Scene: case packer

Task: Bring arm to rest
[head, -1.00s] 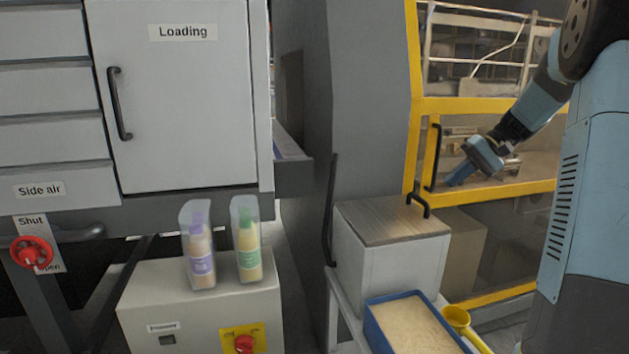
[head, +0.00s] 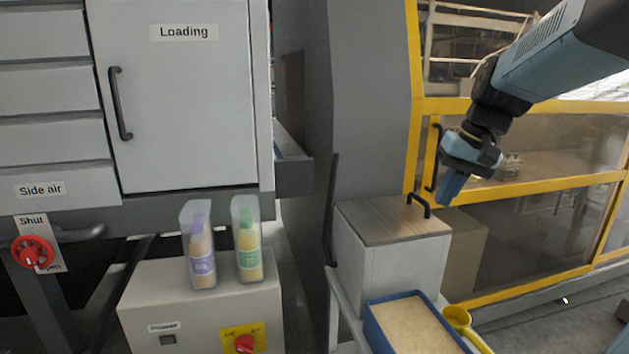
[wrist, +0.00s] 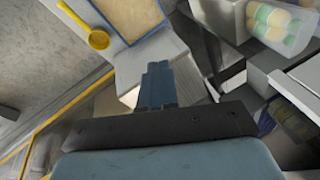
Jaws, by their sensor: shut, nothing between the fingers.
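My gripper (head: 451,190) hangs at the right of the head view, pointing down and a little left. It is in front of the yellow-framed guard, above and right of the white box with the wooden lid. Its blue fingers are together with nothing between them. In the wrist view the shut fingers (wrist: 158,85) show at the centre, with the white box behind them. My arm comes in from the upper right.
The wooden-lidded box (head: 390,222) has a black handle. Below it are a blue tray of pale grains (head: 372,328) and a yellow scoop (head: 458,318). Two bottles in clear sleeves (head: 200,245) (head: 247,240) stand on a control box (head: 140,295). The Loading door (head: 185,110) is shut.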

